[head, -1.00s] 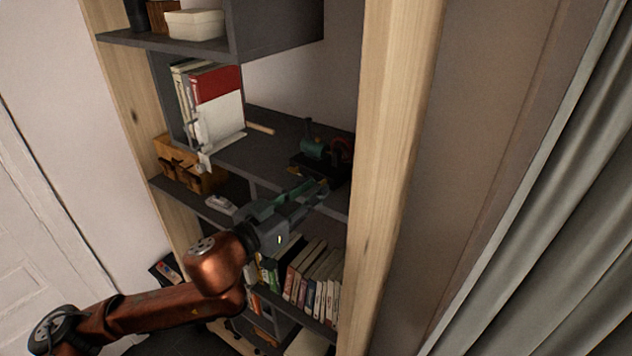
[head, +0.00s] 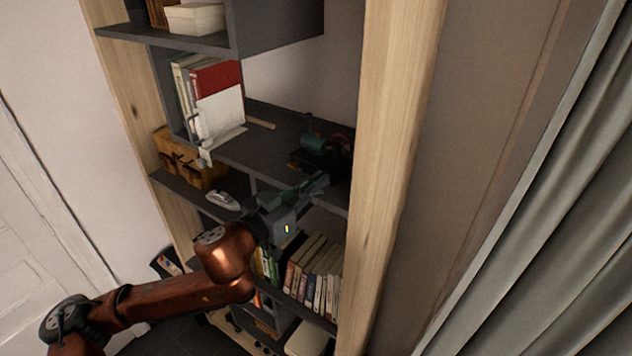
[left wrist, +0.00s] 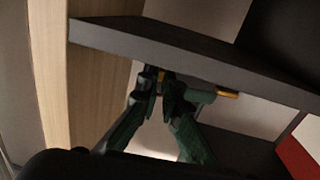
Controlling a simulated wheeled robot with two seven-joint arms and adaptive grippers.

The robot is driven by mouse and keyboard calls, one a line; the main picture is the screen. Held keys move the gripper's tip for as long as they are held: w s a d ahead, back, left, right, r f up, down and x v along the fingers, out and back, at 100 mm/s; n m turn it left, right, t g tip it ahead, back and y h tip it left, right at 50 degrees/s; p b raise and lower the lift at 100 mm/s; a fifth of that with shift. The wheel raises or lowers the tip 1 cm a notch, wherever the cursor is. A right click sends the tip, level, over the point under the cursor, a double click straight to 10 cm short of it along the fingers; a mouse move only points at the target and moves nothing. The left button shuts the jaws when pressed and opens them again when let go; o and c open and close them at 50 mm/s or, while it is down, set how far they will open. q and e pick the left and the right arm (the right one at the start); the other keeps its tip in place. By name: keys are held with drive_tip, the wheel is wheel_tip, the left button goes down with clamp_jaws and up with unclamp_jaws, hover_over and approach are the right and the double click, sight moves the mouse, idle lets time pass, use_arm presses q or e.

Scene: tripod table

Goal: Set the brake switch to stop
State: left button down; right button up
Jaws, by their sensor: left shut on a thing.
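A small machine (head: 318,143) with a green body and a dark base stands on the grey shelf, close to the right wooden post. My left gripper (head: 324,180) is at the shelf's front edge, just in front of the machine. In the left wrist view, the gripper (left wrist: 161,82) is shut, with a small brass-coloured piece at its fingertips that I take for the brake switch. A green cylinder with a brass end (left wrist: 215,94) shows right beside the fingers. The switch is mostly hidden by the fingers, and its setting cannot be read. My right gripper is not in view.
The shelf edge (left wrist: 190,50) runs close by the fingertips, and the wooden post (head: 385,150) stands to the right. White and red binders (head: 215,100) stand left on the same shelf. Books (head: 312,275) and a white mouse-like object (head: 222,200) are on shelves below.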

sight(316, 170)
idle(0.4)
use_arm(q)
drive_tip(key=shift+w+a, duration=1.05)
drive_tip(key=shift+a, duration=0.15)
drive_tip(key=c, duration=2.1)
unclamp_jaws()
drive_tip(key=v, duration=1.2)
drive_tip(key=shift+s, duration=0.1)
drive_tip(key=shift+f, duration=0.1)
